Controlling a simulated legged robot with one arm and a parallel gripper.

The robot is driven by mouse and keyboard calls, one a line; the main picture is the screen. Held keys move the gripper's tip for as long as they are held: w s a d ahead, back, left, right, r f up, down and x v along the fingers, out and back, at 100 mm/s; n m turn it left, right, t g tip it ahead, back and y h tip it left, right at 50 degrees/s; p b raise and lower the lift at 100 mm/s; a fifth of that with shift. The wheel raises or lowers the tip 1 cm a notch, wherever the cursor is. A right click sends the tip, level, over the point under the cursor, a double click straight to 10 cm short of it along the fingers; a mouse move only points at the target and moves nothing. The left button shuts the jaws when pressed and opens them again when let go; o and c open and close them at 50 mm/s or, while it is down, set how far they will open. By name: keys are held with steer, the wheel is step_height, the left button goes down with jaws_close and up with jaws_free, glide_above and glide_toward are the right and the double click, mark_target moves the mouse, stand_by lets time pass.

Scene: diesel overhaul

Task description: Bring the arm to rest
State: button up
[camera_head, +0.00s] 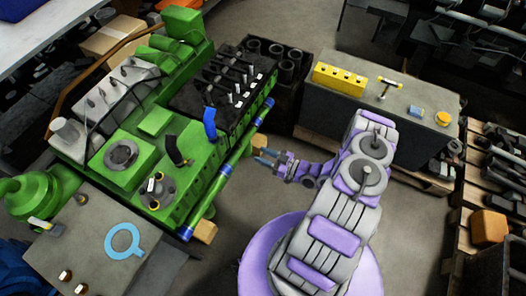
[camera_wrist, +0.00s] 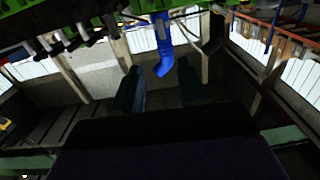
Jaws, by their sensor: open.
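My gripper (camera_head: 265,157) is at the end of my purple and grey arm, at the middle of the head view. It is close to the right side of the green diesel engine (camera_head: 205,190) and appears apart from it. The two fingers are spread with nothing between them. In the wrist view the dark fingers of my gripper (camera_wrist: 160,90) also stand apart and empty. A blue bent pipe (camera_wrist: 163,50) shows just beyond the fingertips there; in the head view a blue pipe (camera_head: 210,123) stands on the engine.
A grey workbench (camera_head: 400,110) with a yellow block (camera_head: 340,77) stands at the upper right. A grey table (camera_head: 85,240) bearing a light blue ring (camera_head: 124,241) is at the lower left. Pallets (camera_head: 490,165) line the right side.

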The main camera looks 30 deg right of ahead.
steer(key=w+d+r+n+g+h, duration=0.1)
steer(key=w+d+r+g+h, duration=0.1)
steer(key=w+d+g+h, duration=0.3)
steer(key=w+d+r+g+h, duration=0.1)
steer(key=w+d+r+h, duration=0.1)
steer(key=w+d+h, duration=0.3)
steer(key=s+d+r+m+g+h, duration=0.2)
steer(key=r, duration=0.6)
steer(key=s+d+r+m+g+h, duration=0.1)
steer(key=s+r, duration=0.1)
steer(key=r, duration=0.6)
steer(key=s+a+r+m+g+h+b, duration=0.1)
steer(key=s+a+r+m+g, duration=0.25)
steer(key=s+a+r, duration=0.7)
steer(key=s+a+r+g+y, duration=0.1)
steer(key=s+a, duration=0.3)
steer(key=s, duration=0.4)
steer(key=s+a+r+m+g+y, duration=0.1)
steer(key=s+a+r, duration=0.2)
steer(key=s+a, duration=0.2)
steer(key=s+a+r+g+y, duration=0.1)
steer(key=s+a, duration=0.4)
steer(key=s, duration=0.5)
steer(key=shift+s+r+m+g, duration=0.3)
steer(key=shift+r+m+g, duration=0.05)
steer(key=shift+r, duration=0.5)
steer(key=shift+d, duration=0.1)
